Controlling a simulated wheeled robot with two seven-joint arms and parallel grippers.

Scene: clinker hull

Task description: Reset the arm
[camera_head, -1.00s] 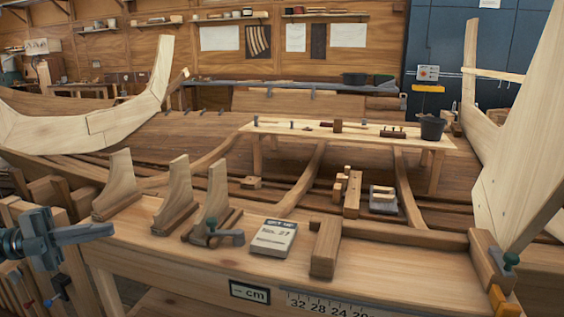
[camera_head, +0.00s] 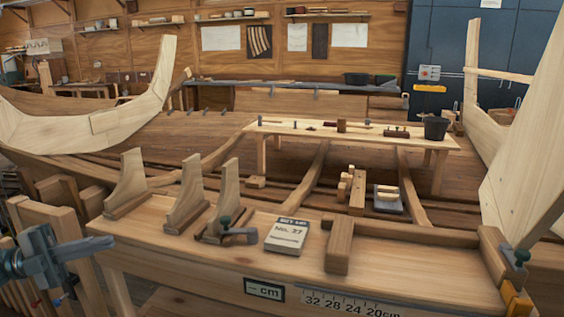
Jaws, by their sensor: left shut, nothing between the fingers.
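My left gripper (camera_head: 98,245) comes in from the left edge, low in the head view. Its fingers are shut with nothing between them. It points right, just off the left end of the wooden bench (camera_head: 190,250). My right gripper is not in view.
Upright timbers (camera_head: 75,240) stand close beside my left gripper. A small table (camera_head: 385,132) with tools stands inside the hull behind.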

